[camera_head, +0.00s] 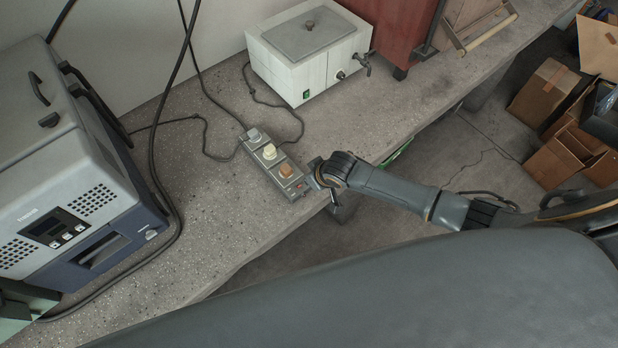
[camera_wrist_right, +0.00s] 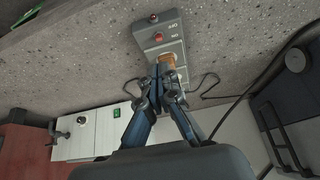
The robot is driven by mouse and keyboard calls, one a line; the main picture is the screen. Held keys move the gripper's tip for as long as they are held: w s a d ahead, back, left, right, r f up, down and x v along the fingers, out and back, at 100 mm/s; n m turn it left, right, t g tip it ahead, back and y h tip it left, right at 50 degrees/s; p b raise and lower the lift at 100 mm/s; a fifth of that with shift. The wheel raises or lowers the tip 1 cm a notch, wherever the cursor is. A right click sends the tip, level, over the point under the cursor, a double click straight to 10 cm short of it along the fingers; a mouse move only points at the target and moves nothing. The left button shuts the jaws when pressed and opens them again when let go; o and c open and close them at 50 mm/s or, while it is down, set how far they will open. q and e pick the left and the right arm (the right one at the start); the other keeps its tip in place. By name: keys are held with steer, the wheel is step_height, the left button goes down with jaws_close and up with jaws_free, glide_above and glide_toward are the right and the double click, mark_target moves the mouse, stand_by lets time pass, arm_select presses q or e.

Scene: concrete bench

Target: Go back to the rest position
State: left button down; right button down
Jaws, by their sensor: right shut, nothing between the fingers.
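My right arm comes in from the right in the head view, and my right gripper (camera_head: 316,178) is at the bench's front edge, beside the near end of a grey power strip (camera_head: 291,187). In the right wrist view the gripper (camera_wrist_right: 163,73) has its fingertips together and empty. They overlap the view of an orange-brown plug (camera_wrist_right: 167,61) in the strip (camera_wrist_right: 160,37); whether they touch it I cannot tell. My left gripper is not in view.
The concrete bench (camera_head: 215,225) has a large grey-blue machine (camera_head: 75,190) at left and a white water bath (camera_head: 308,55) behind the strip. Black cables run between them. A red cabinet (camera_head: 390,28) stands at the back. Cardboard boxes (camera_head: 545,92) lie on the floor at right.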

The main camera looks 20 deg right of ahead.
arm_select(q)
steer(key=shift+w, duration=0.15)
arm_select(e)
steer(key=shift+w+f, duration=0.1)
steer(key=shift+w, duration=0.05)
